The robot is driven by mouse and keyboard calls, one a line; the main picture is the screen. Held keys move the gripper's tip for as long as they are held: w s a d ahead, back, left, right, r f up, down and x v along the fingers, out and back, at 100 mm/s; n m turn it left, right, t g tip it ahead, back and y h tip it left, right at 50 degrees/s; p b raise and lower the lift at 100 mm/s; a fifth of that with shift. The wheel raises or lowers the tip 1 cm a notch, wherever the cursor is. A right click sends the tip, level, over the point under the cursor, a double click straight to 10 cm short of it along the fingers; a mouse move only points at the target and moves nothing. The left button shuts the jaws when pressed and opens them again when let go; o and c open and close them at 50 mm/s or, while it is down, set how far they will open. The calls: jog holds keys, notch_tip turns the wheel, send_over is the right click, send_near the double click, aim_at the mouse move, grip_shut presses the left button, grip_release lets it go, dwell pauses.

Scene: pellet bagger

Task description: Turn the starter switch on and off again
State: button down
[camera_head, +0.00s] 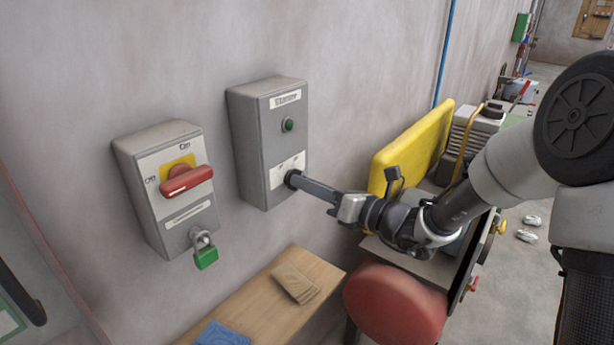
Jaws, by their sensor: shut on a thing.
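The starter box (247,154) is a grey wall box with a label at its top and a green indicator or button (288,125) below it. Its switch knob (290,178), small and black, sits low on the front at a white label plate. My gripper (298,181) reaches in from the right, with its fingers shut on the knob. The fingers hide most of the knob, so its exact turn position cannot be told.
Left of it is a grey isolator box (140,185) with a red handle (187,181) and a green padlock (206,257). Below are a wooden shelf (262,312) and a red round seat (395,305). A yellow panel (412,148) stands behind my arm.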

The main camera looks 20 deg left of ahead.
jog(key=shift+m, duration=0.3)
jog(key=c, duration=1.8)
grip_release()
jog(key=v, duration=1.7)
jog(key=shift+s+d+b, duration=0.15)
jog(key=shift+d+b, duration=0.1)
jog(key=shift+b, duration=0.05)
